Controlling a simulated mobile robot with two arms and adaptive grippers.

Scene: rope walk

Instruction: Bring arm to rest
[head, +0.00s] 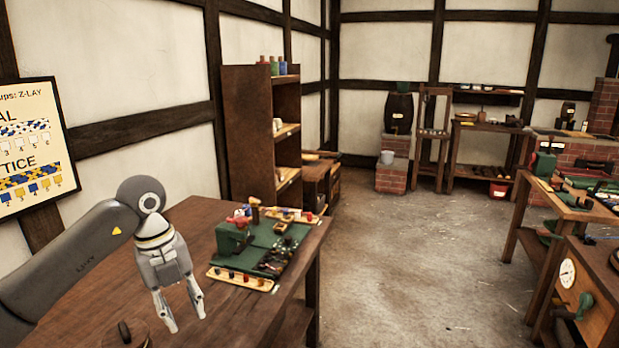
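My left arm comes in from the left edge and is bent at a grey joint. My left gripper (187,310) hangs down from it over the wooden table (200,224). Its two fingers are spread apart with nothing between them. To the right of the gripper, apart from it, a tray of small pieces (240,280) and a green mat (262,235) with small tools lie on the table. My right gripper is not in view.
A round dark object (124,332) sits at the table's near edge, close to the gripper. A tall wooden shelf (245,130) stands behind the table. The floor (410,260) to the right is clear. Another workbench (560,200) stands at the far right.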

